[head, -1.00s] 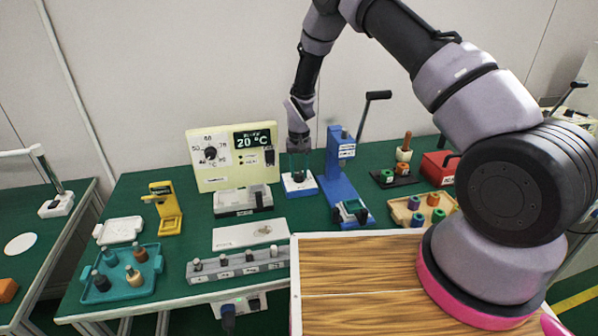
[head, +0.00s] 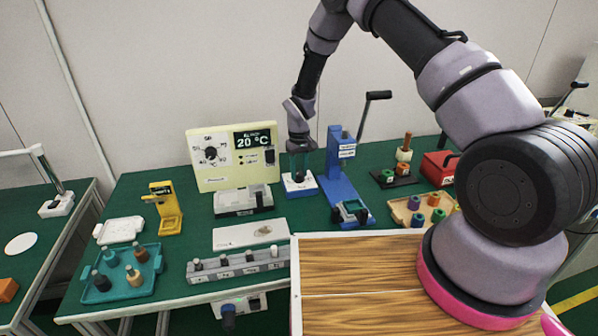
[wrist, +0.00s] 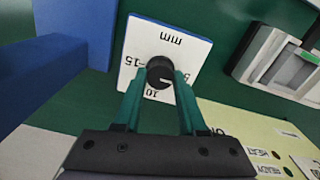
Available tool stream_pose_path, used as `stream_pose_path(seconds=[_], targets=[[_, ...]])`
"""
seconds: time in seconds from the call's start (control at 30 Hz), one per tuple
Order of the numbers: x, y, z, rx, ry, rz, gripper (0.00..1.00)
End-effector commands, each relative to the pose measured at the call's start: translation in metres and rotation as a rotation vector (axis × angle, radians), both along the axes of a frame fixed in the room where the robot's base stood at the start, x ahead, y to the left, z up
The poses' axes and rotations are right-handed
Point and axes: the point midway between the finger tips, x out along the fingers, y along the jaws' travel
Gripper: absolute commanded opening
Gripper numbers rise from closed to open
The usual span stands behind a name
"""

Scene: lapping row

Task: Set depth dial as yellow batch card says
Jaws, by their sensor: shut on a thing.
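The depth dial is a white plate on a blue base (head: 288,184), marked "mm", "15" and "10" in the wrist view, with a round black knob (wrist: 159,70) on it. My gripper (wrist: 158,80) has its two green fingers shut on the knob, one on each side. In the head view my gripper (head: 300,168) points down over the dial. A light pointer mark shows on the knob near the "10" side; its exact reading is unclear. I cannot make out a yellow batch card or its writing.
A blue lever press (head: 343,180) stands just right of the dial. A cream panel (head: 206,180) with a knob and a "20 °C" display stands left and behind. A yellow stand (head: 168,222), teal tray (head: 112,292) and grey slotted rail (head: 205,276) are further left.

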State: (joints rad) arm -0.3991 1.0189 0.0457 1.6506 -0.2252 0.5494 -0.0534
Motion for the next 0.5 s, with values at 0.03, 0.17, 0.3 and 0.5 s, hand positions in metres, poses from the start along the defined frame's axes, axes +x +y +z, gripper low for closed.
stream_pose_path(seconds=[0.03,0.17,0.3,0.5], targets=[[0.0011,0.0,0.0008,0.0,-0.003,0.002,0.0],[0.0011,0.0,0.0008,0.0,-0.003,0.001,0.0],[0.0011,0.0,0.0008,0.0,-0.002,0.001,0.63],[0.0004,0.0,0.0004,0.0,-0.001,0.0,0.7]])
